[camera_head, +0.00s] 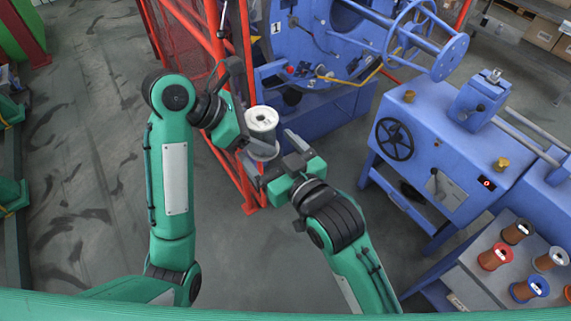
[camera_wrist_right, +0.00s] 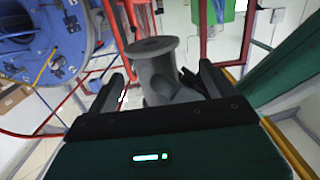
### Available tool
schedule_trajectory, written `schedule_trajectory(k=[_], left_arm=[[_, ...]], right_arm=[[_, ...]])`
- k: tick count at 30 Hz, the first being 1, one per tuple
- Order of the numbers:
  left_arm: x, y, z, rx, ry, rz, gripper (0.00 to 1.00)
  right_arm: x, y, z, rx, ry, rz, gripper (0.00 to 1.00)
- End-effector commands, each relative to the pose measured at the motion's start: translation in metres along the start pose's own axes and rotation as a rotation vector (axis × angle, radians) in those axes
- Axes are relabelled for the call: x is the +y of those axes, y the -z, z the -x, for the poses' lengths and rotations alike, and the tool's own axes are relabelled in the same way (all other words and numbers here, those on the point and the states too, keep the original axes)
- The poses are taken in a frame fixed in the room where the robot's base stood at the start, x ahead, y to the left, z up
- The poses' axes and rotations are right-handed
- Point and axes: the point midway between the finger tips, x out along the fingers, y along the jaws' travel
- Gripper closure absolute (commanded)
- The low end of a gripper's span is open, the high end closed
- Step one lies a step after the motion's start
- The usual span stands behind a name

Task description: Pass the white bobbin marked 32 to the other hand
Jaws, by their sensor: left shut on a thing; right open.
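The white bobbin (camera_head: 261,120) is held upright in the air near the middle of the head view, its top flange and hole facing up. Its number cannot be read. My left gripper (camera_head: 250,138) is shut on it from the left side. My right gripper (camera_head: 271,157) is open, close by at lower right, with its fingers spread on either side of the bobbin's lower part. In the right wrist view the bobbin (camera_wrist_right: 157,72) looks grey in shadow and stands between the open right fingers (camera_wrist_right: 162,75). Whether these fingers touch it cannot be told.
A red fence post (camera_head: 243,60) and mesh stand just behind the grippers. A blue machine (camera_head: 330,105) is behind, and a blue cabinet with a black handwheel (camera_head: 394,139) is at right. Several bobbins sit on a grey table (camera_head: 468,285) at lower right.

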Motion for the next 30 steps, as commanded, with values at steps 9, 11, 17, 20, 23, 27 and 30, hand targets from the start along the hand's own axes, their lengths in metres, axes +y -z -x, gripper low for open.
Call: schedule_trajectory(k=[9, 11, 17, 20, 23, 27, 30], left_arm=[[0.000, -0.001, 0.001, -0.002, -0.001, -0.001, 0.80], [0.000, -0.001, 0.001, -0.002, -0.001, -0.001, 0.80], [0.000, -0.001, 0.001, -0.002, -0.001, -0.001, 0.80], [0.000, -0.001, 0.001, -0.002, -0.001, -0.001, 0.80], [0.000, -0.001, 0.001, -0.002, -0.001, -0.001, 0.80], [0.000, -0.001, 0.001, -0.002, -0.001, -0.001, 0.80], [0.000, -0.001, 0.000, -0.003, -0.002, -0.001, 0.80]], right_arm=[[0.000, 0.000, -0.040, 0.001, 0.000, 0.000, 0.14], [0.000, 0.000, -0.043, 0.000, 0.000, 0.000, 0.14], [0.000, 0.000, -0.045, 0.001, 0.000, 0.000, 0.14], [0.000, 0.000, -0.045, 0.000, 0.000, 0.000, 0.14], [0.000, 0.000, -0.045, 0.000, 0.000, 0.000, 0.31], [-0.001, 0.000, -0.044, 0.000, 0.002, -0.001, 0.59], [-0.002, 0.000, -0.044, 0.001, 0.004, -0.002, 0.78]])
